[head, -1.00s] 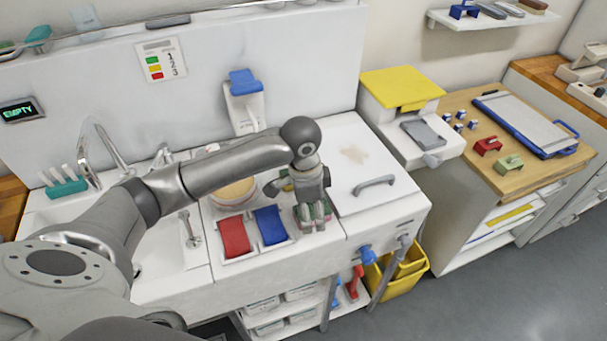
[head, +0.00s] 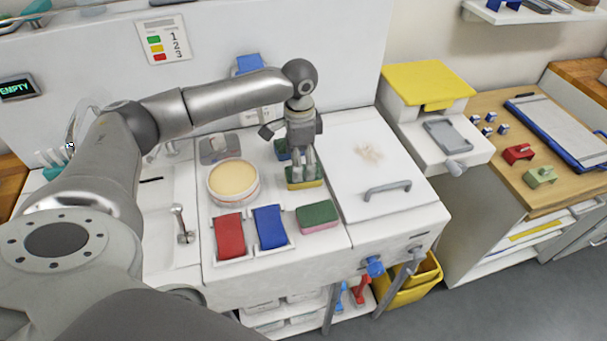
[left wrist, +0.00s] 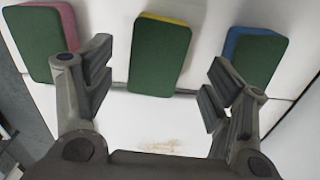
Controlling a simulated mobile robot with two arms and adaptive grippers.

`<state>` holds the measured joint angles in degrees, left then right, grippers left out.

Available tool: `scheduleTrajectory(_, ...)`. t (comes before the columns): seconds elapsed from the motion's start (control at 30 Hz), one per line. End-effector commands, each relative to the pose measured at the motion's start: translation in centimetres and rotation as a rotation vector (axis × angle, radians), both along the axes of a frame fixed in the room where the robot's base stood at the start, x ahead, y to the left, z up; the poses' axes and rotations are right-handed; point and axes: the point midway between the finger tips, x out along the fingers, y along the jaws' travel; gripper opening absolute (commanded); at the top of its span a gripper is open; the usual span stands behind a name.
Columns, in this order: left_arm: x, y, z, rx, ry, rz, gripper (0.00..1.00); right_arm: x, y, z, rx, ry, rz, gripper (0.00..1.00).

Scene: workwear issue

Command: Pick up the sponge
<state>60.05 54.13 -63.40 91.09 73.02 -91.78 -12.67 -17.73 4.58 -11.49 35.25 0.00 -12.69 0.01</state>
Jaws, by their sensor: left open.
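Three green-topped sponges lie in a row on the white counter. The pink-and-green sponge (head: 318,216) is nearest the front edge, the yellow-and-green sponge (head: 306,184) is in the middle, and the blue-and-green sponge (head: 281,150) is at the back, partly hidden by my gripper. My left gripper (head: 304,171) points down above the middle sponge, open and empty. In the left wrist view the open fingers (left wrist: 160,85) frame the yellow-edged sponge (left wrist: 160,55); the pink-edged sponge (left wrist: 40,42) is at left and the blue-edged one (left wrist: 255,58) at right. Contact cannot be told.
A round dish with a tan top (head: 233,182) stands left of the sponges. Red (head: 229,235) and blue (head: 269,227) pads lie in front of it. A white lid with a grey handle (head: 387,190) is to the right. A sink (head: 165,220) lies to the left.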

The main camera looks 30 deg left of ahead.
Motion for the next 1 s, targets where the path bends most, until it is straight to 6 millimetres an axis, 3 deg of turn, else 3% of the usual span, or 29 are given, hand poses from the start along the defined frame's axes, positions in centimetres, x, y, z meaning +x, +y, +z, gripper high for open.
scheduleTrajectory(0.3, 0.3, -0.7, -4.2, 0.001, 0.002, -0.001, 0.77, 1.3, 0.4, 1.8, 0.005, -0.019, -0.001, 0.4)
scheduleTrajectory(0.6, 0.3, -0.7, -4.9, 0.001, 0.0, -0.002, 0.77, 1.2, 0.4, 1.7, 0.005, -0.018, -0.001, 0.4)
scheduleTrajectory(0.87, 0.3, -0.7, -4.9, 0.001, 0.0, -0.001, 0.43, 1.2, 0.2, 1.7, 0.003, -0.018, 0.0, 0.4)
scheduleTrajectory(1.0, 0.3, -0.7, -4.8, 0.001, 0.0, -0.001, 0.43, 1.2, 0.0, 1.7, 0.001, -0.017, 0.0, 0.4)
